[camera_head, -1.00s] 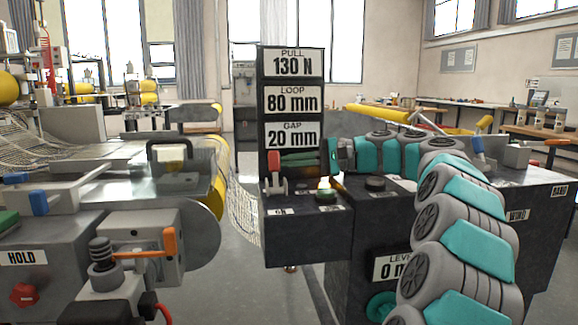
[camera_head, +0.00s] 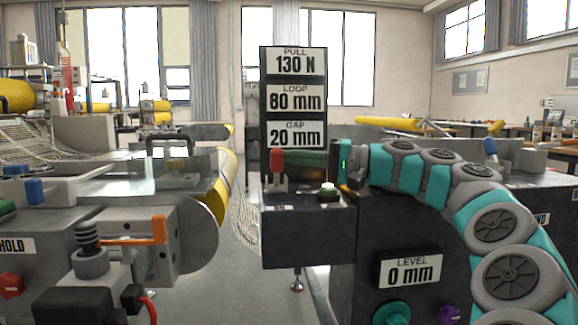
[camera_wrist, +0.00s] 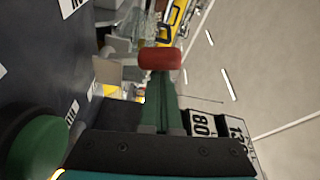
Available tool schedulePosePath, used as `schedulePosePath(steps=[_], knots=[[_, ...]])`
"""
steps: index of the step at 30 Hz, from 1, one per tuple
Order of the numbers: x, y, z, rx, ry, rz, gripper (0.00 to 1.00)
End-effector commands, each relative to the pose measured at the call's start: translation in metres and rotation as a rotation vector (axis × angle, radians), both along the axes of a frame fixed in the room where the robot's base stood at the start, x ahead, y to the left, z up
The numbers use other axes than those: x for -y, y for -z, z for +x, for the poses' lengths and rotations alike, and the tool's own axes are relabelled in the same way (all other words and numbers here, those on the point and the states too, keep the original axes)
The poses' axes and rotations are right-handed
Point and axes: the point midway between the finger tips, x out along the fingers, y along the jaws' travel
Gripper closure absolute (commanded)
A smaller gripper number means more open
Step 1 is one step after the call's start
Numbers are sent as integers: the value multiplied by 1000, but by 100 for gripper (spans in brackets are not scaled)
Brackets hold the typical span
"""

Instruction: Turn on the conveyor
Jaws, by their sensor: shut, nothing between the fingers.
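My gripper (camera_head: 291,165) reaches leftward over the dark control console (camera_head: 308,235), with its dark green fingers shut and empty. A lever with a red handle (camera_head: 277,162) stands upright on the console's left side, at the fingertips. In the wrist view the red handle (camera_wrist: 160,57) lies across the ends of my fingers (camera_wrist: 160,90); I cannot tell whether they touch it. A pale-topped button (camera_head: 327,190) sits on the console below my fingers. A large green round knob or button (camera_wrist: 35,145) shows at lower left in the wrist view. Labels by the controls are unreadable.
A sign column (camera_head: 295,98) reading PULL, LOOP and GAP rises behind the lever. The grey machine with a yellow roller (camera_head: 225,195) stands left, across a gap with hanging mesh (camera_head: 243,215). A LEVEL panel (camera_head: 410,270) and a green knob (camera_head: 392,312) are on the right cabinet.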

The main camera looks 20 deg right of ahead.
Motion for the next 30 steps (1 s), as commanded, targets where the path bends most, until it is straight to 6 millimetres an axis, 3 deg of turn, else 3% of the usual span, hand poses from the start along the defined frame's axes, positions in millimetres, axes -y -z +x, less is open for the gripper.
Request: schedulePosePath(steps=[12, 30], knots=[[-4, 1, -15, -7, 2, 3, 100], [-6, 3, -18, -9, -3, 1, 100]])
